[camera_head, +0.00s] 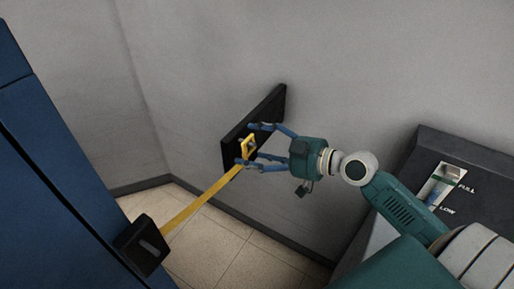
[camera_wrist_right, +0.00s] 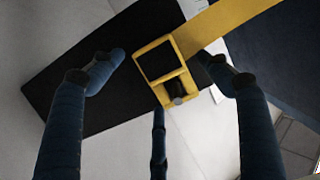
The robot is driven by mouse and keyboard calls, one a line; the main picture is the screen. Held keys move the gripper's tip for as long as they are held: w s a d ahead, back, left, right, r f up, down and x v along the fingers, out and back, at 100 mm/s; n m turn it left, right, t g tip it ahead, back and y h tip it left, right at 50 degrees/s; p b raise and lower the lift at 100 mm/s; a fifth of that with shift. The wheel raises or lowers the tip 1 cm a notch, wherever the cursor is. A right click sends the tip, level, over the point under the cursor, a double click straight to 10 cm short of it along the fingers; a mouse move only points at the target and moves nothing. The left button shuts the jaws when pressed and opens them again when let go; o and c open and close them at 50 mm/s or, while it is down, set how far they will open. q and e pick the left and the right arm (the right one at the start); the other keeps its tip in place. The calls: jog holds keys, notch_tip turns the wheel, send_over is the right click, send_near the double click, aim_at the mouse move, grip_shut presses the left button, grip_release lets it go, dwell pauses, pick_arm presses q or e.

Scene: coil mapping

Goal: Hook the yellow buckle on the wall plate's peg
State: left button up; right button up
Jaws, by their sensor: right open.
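The yellow buckle (camera_head: 250,137) is at the black wall plate (camera_head: 270,108), at the end of a taut yellow strap (camera_head: 203,200). In the right wrist view, the buckle (camera_wrist_right: 168,76) lies over the plate (camera_wrist_right: 80,85). The end of a dark, round peg (camera_wrist_right: 177,89) shows inside its smaller opening, so the buckle appears to sit around the peg. How deep it sits is not clear. My right gripper (camera_head: 247,144) is open, its blue fingers spread on both sides of the buckle, apparently without gripping it. My left gripper is not in view.
The strap runs down to a black box (camera_head: 142,247) on the blue cabinet (camera_head: 50,170) at left. Grey walls stand close behind the plate; the tiled floor below is clear.

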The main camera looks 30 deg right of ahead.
jog(key=shift+s, duration=0.1)
jog(key=v, duration=1.1)
jog(key=shift+s+d, duration=0.25)
jog(key=shift+s, duration=0.1)
